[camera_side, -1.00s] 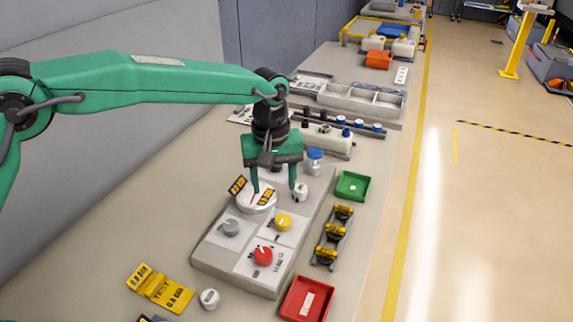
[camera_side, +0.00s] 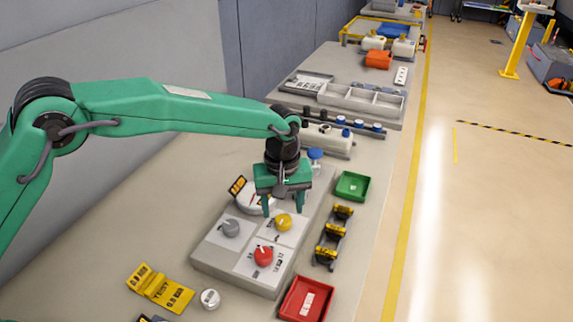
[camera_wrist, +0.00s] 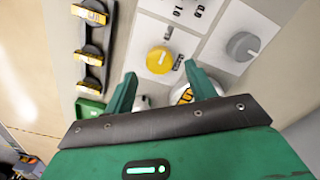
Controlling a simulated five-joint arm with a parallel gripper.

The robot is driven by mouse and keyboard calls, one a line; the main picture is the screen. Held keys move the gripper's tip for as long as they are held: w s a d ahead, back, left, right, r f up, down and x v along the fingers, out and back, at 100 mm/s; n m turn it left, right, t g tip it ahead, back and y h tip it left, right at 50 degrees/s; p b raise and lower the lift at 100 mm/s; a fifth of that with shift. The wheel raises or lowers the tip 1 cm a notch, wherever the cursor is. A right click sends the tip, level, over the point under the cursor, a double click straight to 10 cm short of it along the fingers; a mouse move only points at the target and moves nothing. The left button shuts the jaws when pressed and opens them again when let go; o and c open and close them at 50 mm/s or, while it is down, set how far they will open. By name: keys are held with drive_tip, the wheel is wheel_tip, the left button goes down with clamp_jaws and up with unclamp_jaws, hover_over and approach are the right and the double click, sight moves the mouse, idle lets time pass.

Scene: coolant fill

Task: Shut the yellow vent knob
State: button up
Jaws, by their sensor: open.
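The yellow vent knob (camera_side: 283,222) is a round knob with a pale pointer mark on a white labelled plate of the grey panel (camera_side: 232,268). It also shows in the wrist view (camera_wrist: 160,60), beyond the fingertips. My gripper (camera_side: 283,212) points down just above and behind the yellow knob, with its fingers apart and nothing between them. In the wrist view my gripper (camera_wrist: 160,75) has its two fingers spread to either side of the knob's line. I cannot tell the exact height between fingertips and knob.
A red knob (camera_side: 263,256) and a grey knob (camera_side: 231,228) share the panel. A white dial gauge (camera_side: 256,200) stands behind, partly hidden by my gripper. A green tray (camera_side: 353,186), a rack of black-and-yellow parts (camera_side: 331,242) and a red tray (camera_side: 305,300) lie to the right.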

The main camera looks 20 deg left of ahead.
sight(283, 218)
drive_tip(key=shift+f, duration=1.55)
drive_tip(key=shift+c, duration=0.5)
drive_tip(key=c, duration=0.9)
